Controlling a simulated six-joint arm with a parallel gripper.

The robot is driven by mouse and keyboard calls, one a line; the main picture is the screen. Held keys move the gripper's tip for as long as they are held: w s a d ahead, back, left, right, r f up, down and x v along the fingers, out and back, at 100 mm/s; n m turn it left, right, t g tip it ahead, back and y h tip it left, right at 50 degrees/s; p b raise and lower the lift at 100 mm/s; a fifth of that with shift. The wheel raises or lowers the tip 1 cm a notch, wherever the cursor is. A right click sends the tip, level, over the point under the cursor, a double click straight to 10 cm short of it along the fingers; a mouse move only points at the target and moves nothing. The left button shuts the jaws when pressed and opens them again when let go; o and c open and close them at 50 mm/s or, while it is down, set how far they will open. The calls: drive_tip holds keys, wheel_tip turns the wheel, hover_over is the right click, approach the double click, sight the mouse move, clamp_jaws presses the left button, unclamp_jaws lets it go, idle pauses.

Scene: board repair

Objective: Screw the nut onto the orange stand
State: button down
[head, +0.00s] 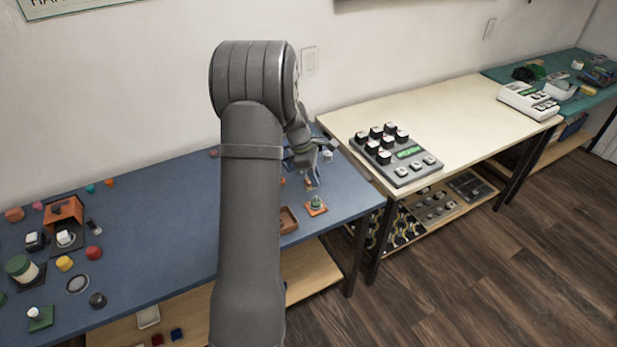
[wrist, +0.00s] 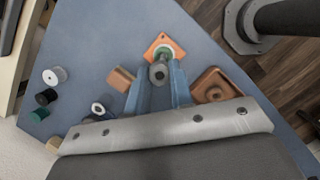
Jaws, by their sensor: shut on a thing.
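The orange stand (head: 316,210) is a flat square plate near the right end of the blue table, with a green piece at its middle. It also shows in the wrist view (wrist: 154,50), tilted to a diamond, with a green and pale ring around its centre. My gripper (head: 313,183) points down above and behind the stand. In the wrist view its blue fingers (wrist: 162,80) are shut on a small grey nut (wrist: 158,72). The nut appears just short of the stand's centre and partly overlaps it in this view. I cannot tell whether they touch.
A brown block (wrist: 122,79) lies left of the fingers and a brown tray (wrist: 215,82) right of them. White, black and green cylinders (wrist: 47,96) stand farther left. A pale table (head: 450,115) with a keypad device (head: 400,172) adjoins the blue table (head: 165,215).

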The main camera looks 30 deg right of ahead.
sight(316, 198)
drive_tip(key=shift+d+f, duration=0.1)
drive_tip(key=shift+f, duration=1.85)
drive_tip(key=shift+f, duration=1.5)
idle(1.8)
idle(0.4)
drive_tip(key=c, duration=1.2)
unclamp_jaws()
drive_tip(key=shift+m, duration=0.3)
drive_tip(key=c, duration=1)
drive_tip(key=c, duration=2.2)
unclamp_jaws()
drive_tip(key=m, duration=0.3)
drive_tip(key=m+g+y, duration=0.1)
drive_tip(key=m, duration=0.2)
drive_tip(key=shift+y, duration=0.3)
drive_tip(key=c, duration=2.2)
unclamp_jaws()
drive_tip(key=m+y, duration=0.1)
drive_tip(key=m, duration=0.5)
drive_tip(key=shift+s+f+g+y, duration=0.1)
drive_tip(key=shift+f+g+y, duration=0.1)
drive_tip(key=shift+g+y, duration=0.15)
drive_tip(key=c, duration=2.1)
unclamp_jaws()
drive_tip(key=shift+a, duration=0.2)
drive_tip(key=shift+c, duration=0.2)
